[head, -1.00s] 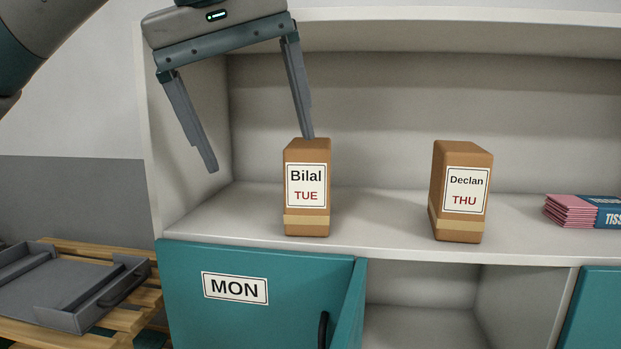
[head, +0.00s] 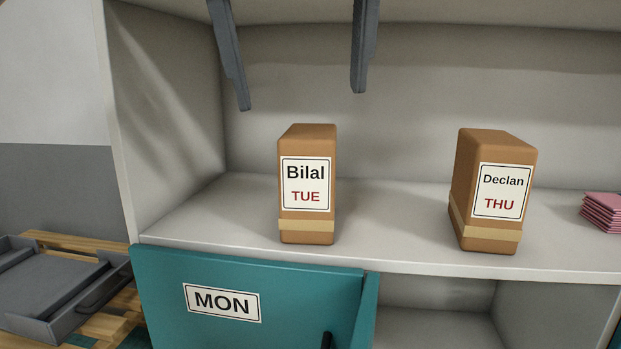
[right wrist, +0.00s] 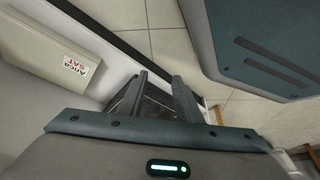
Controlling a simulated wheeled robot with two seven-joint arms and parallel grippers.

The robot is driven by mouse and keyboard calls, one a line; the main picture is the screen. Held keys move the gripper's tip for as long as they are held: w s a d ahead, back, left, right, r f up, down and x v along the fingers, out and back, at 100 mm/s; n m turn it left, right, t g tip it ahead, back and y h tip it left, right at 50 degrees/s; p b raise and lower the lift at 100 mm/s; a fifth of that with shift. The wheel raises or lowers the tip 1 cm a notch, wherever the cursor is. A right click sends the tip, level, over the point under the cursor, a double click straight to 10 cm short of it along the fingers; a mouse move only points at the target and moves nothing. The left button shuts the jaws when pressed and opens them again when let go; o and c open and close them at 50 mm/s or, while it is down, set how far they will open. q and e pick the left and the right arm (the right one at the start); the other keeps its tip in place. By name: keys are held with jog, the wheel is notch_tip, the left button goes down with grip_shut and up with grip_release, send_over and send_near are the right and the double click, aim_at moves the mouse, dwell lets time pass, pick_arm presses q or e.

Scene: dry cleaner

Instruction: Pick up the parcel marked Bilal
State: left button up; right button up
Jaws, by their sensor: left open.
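The parcel marked Bilal (head: 307,226), a brown upright box with a white label reading "Bilal TUE", stands on the pale shelf (head: 200,222) in the head view. My left gripper (head: 301,100) is open and empty. In the picture, its two fingers hang above the parcel, one to each side of its top, apart from it. The gripper's body is cut off by the top edge. My right gripper (right wrist: 160,76) shows in the right wrist view with its fingers apart and no parcel between them.
A similar parcel marked "Declan THU" (head: 490,238) stands to the right on the same shelf. Pink tissue packs (head: 602,212) lie at the right edge. A teal door marked MON (head: 270,285) is below the shelf. A grey tray (head: 60,290) lies at lower left.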

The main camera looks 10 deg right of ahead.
aim_at(308, 159)
pick_arm(q)
jog(key=p+x, duration=0.1)
jog(key=x, duration=1)
jog(key=shift+w+d+f, duration=0.15)
jog(key=shift+w+f, duration=0.15)
jog(key=shift+f, duration=0.1)
pick_arm(e)
jog(key=shift+w+a+r+t, duration=0.35)
jog(key=shift+w+a, duration=0.25)
jog(key=shift+w, duration=0.2)
pick_arm(q)
jog(key=shift+f, duration=0.15)
pick_arm(e)
jog(key=shift+r, duration=0.1)
pick_arm(q)
jog(key=shift+w+d+f, duration=0.1)
jog(key=shift+w+f, duration=0.1)
jog(key=p+x, duration=0.1)
jog(key=x, duration=0.3)
jog(key=shift+d+r, duration=0.1)
jog(key=shift+w+f, duration=0.2)
jog(key=shift+f, duration=0.05)
pick_arm(e)
jog(key=shift+w+a+r+t+y, duration=0.2)
jog(key=shift+a+r+t+y, duration=0.1)
jog(key=shift+a+r+t, duration=0.25)
pick_arm(q)
jog(key=shift+c, duration=0.7)
pick_arm(e)
jog(key=shift+f, duration=0.15)
